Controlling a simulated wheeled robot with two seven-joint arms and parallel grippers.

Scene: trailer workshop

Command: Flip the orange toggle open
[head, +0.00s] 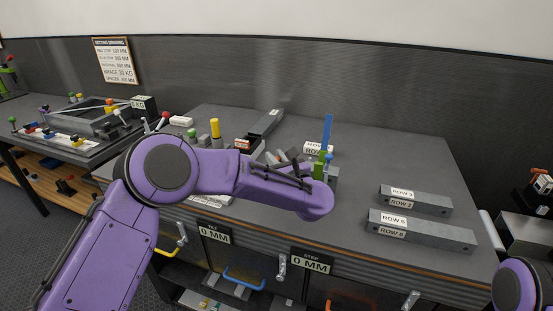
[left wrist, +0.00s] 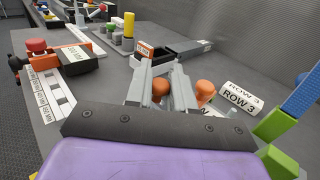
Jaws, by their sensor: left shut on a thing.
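My left gripper (left wrist: 160,72) reaches over the grey bench top; its two grey fingers show in the left wrist view. An orange rounded knob (left wrist: 160,87) sits between the fingers, and the gripper is shut on it; the exact contact is hard to see. A second orange knob (left wrist: 205,89) stands just right of the right finger. The base of the toggle is hidden behind my wrist. In the head view my purple forearm hides most of the gripper (head: 279,157) and the knobs. My right gripper is out of view.
A ROW 3 block (left wrist: 238,98) and a blue post (left wrist: 302,94) with green parts (left wrist: 272,127) stand close on the right. A clamp with a red knob (left wrist: 36,46) is at left. Grey row blocks (head: 420,230) lie at the bench's right. The back right of the bench is clear.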

